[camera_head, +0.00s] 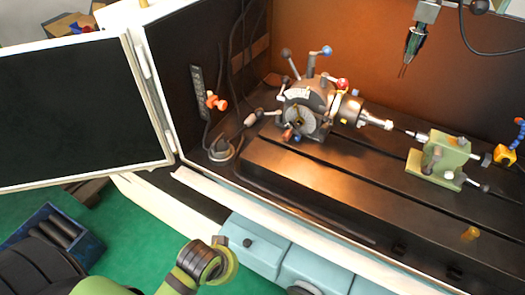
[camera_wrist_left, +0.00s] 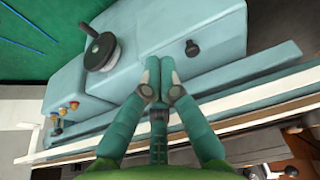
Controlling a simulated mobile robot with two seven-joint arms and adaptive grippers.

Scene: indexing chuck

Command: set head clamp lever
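The indexing head (camera_head: 305,105) stands on the machine table at the upper middle of the head view. Several levers stick out of it: one with a dark knob (camera_head: 286,53), one with a blue knob (camera_head: 327,51), and one with a dark knob at its left (camera_head: 249,120). A red knob (camera_head: 342,84) sits on its right. I cannot tell which is the head clamp lever. My left gripper (camera_wrist_left: 159,70) has its fingers together and empty, above the light blue housing. In the head view its wrist is low, well below the indexing head. My right gripper is in no view.
A pale green tailstock (camera_head: 440,160) stands right of the head. A tool (camera_head: 412,45) hangs at the upper right. The open enclosure door (camera_head: 80,112) is at the left. A handwheel (camera_wrist_left: 101,52) rises from the blue housing (camera_wrist_left: 205,25). A blue crate (camera_head: 85,240) sits on the floor.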

